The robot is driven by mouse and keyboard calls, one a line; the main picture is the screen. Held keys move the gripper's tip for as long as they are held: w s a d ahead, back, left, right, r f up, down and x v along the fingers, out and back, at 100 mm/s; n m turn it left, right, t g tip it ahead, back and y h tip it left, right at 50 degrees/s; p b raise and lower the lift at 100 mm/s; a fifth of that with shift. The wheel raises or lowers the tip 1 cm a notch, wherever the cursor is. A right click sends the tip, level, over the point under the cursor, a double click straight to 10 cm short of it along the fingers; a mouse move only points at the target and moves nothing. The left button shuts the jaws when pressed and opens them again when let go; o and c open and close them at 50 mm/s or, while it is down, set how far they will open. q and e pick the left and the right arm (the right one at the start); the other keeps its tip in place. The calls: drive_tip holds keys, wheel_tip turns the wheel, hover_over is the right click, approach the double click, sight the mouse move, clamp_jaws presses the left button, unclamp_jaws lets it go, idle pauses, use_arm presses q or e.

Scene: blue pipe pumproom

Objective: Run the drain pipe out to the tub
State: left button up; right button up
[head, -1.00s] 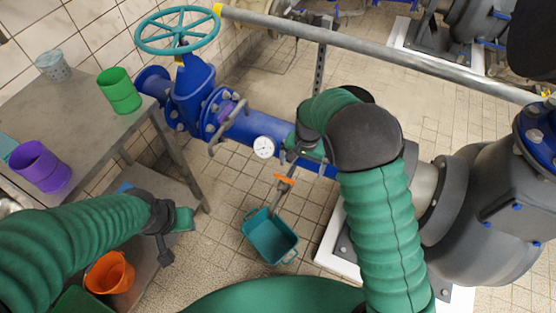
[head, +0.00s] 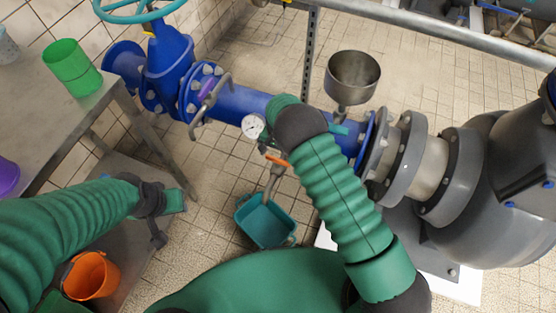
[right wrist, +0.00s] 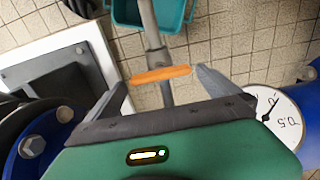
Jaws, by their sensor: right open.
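A thin grey pipe (head: 274,184) with an orange bar (head: 277,160) across it hangs below the blue main and reaches down towards the teal tub (head: 265,222). I take it as the drain pipe. The tub stands on the tiled floor, and its rim shows at the top of the right wrist view. There my right gripper (right wrist: 162,81) is open, with its fingers on either side of the orange bar (right wrist: 160,75) and grey pipe (right wrist: 148,22). Contact is unclear. In the head view its wrist hides most of it. My left gripper (head: 172,200) is at the left, its jaws unclear.
A pressure gauge (head: 253,126) sits close beside my right gripper. A bench (head: 100,112) holds a green cup (head: 72,68). An orange bucket (head: 92,275) is lower left.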

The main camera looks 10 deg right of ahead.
wheel_tip(320, 180, down, 2)
drive_tip(key=shift+f, duration=0.1)
drive_tip(key=c, duration=1.1)
